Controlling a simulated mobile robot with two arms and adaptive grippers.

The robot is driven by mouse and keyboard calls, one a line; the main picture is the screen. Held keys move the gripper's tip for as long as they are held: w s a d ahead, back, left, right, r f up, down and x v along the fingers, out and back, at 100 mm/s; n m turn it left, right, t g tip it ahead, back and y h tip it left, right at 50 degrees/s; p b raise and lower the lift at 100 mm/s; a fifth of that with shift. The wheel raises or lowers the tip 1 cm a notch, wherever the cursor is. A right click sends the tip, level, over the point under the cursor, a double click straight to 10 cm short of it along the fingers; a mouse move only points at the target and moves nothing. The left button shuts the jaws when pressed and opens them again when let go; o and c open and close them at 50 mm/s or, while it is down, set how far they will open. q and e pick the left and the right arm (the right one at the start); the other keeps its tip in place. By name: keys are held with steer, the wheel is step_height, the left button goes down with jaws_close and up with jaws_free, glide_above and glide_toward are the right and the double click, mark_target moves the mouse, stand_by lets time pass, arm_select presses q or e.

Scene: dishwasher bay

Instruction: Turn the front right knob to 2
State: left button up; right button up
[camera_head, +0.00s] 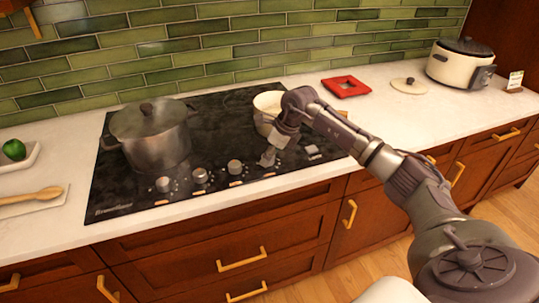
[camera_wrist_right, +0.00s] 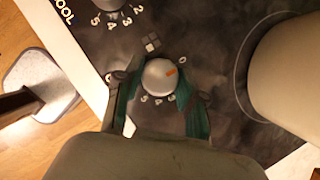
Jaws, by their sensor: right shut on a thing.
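The cooktop (camera_head: 220,112) has a row of round silver knobs along its front edge. My right gripper (camera_head: 268,157) reaches down over the rightmost of them, the front right knob, and mostly hides it in the head view. In the right wrist view this knob (camera_wrist_right: 157,77) sits between the two dark teal fingers of the right gripper (camera_wrist_right: 157,98), which is shut on it. The knob's orange mark points up and to the right in that view, toward a printed 0. Some of the printed numbers are partly covered by the fingers. My left gripper is not in view.
A beige pot (camera_head: 265,105) stands just behind the right gripper. A lidded steel pot (camera_head: 150,135) is on the left burner. Three other knobs, including a near one (camera_head: 235,167), line the front. A red trivet (camera_head: 345,87) and slow cooker (camera_head: 457,68) stand right.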

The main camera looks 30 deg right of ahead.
steer(key=shift+m, duration=0.3)
steer(key=m+h, duration=0.1)
steer(key=m, duration=0.3)
steer(key=shift+a+t+h+b, duration=0.1)
steer(key=shift+t+h+b, duration=0.2)
steer(key=shift+t+h, duration=0.1)
steer(key=m+h+b, duration=0.1)
steer(key=m, duration=0.3)
steer(key=shift+a+m+g+h+b, duration=0.1)
steer(key=shift+m+g+h+b, duration=0.45)
steer(key=shift+m, duration=0.95)
steer(key=shift+r+t+h, duration=0.1)
steer(key=shift+t+h, duration=0.15)
steer(key=o, duration=1.1)
steer(key=v, duration=1.2)
